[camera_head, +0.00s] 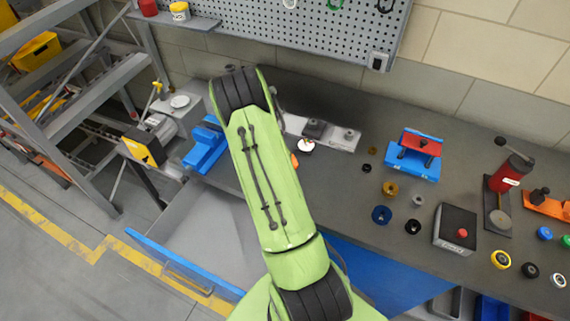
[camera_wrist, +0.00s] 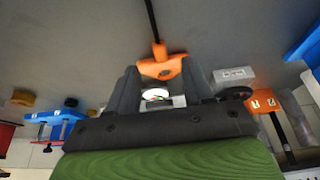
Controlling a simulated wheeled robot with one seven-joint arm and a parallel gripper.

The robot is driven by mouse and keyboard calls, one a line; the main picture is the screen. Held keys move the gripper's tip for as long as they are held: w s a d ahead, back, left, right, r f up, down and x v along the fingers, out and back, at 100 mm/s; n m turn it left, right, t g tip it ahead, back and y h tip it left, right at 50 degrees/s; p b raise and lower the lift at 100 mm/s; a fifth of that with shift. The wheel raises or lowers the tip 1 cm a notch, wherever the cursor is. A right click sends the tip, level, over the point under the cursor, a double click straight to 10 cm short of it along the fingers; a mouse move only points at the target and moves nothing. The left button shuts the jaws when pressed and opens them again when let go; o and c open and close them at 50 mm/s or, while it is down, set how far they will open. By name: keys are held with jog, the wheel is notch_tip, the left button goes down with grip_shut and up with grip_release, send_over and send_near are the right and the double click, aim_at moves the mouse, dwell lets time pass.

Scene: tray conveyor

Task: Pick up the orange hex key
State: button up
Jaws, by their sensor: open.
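The orange hex key (camera_wrist: 162,68) has a T-shaped orange handle and a thin black shaft. In the wrist view its handle lies just beyond and between the fingertips, with the shaft running up the picture over the dark grey bench. My gripper (camera_wrist: 160,79) is open, with a dark finger on each side of the handle and no visible grip on it. In the head view my green arm hides the gripper; only a small orange piece (camera_head: 294,160) shows beside the arm, and I cannot tell whether it is the key.
Another orange part with a black rod (camera_wrist: 264,101) is at the right in the wrist view, near a light grey block (camera_wrist: 234,75). A blue-and-red fixture (camera_head: 413,157), a black box with a red button (camera_head: 455,229) and several small rings occupy the bench's right side.

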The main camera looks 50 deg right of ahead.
jog(key=p+x, duration=0.1)
jog(key=x, duration=0.5)
jog(key=shift+d+r, duration=0.1)
jog(key=shift+c, duration=0.9)
grip_shut()
